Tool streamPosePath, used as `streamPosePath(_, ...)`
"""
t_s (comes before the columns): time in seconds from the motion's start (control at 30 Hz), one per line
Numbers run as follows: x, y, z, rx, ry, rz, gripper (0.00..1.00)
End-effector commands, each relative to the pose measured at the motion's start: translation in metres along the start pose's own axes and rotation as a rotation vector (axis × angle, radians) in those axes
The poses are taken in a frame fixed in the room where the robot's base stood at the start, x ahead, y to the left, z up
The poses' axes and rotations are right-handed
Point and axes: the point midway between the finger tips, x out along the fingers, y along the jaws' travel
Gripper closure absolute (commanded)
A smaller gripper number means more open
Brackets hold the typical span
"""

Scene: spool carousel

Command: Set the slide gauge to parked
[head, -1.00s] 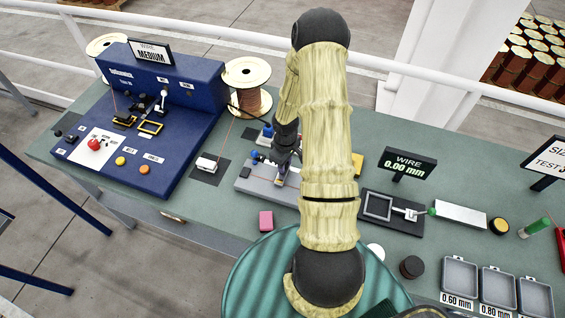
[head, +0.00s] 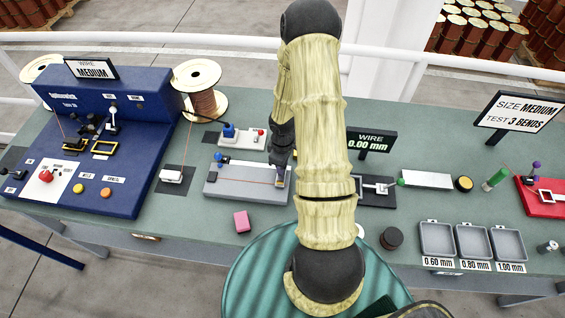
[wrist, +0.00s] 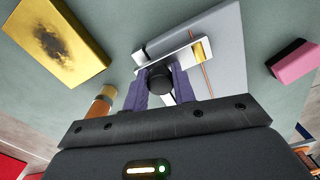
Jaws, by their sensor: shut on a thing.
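The slide gauge (head: 240,184) is a pale grey plate on the bench, left of my arm in the head view, with a copper wire running along it. In the wrist view its plate (wrist: 229,35) is crossed by a pale slider bar (wrist: 172,50) with a brass-coloured piece near one end. My gripper (wrist: 161,82) is shut on the slider's round black knob (wrist: 161,80), with a purple finger on either side. In the head view my gripper (head: 281,180) is at the plate's right end. My arm hides part of that area, and no parked mark is readable.
A pink block (head: 241,221) lies in front of the gauge. A small white device with a blue part (head: 229,131) stands behind it. A yellow block (wrist: 57,42) with a dark smudge is near my gripper. The WIRE display (head: 371,142) reads 0.00 mm.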

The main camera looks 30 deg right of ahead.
Motion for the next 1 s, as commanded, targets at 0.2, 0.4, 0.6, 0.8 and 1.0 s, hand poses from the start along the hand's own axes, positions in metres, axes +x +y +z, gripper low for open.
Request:
streamPosePath(0.2,0.000,0.002,0.004,0.003,-0.006,0.002,1.00)
streamPosePath(0.4,0.000,0.002,0.004,0.004,-0.006,0.001,0.52)
streamPosePath(0.6,0.000,0.001,0.002,0.002,-0.004,0.001,0.52)
streamPosePath(0.8,-0.007,0.002,0.002,0.005,-0.002,0.002,0.52)
streamPosePath(1.0,-0.033,0.002,0.002,0.005,-0.001,0.004,0.52)
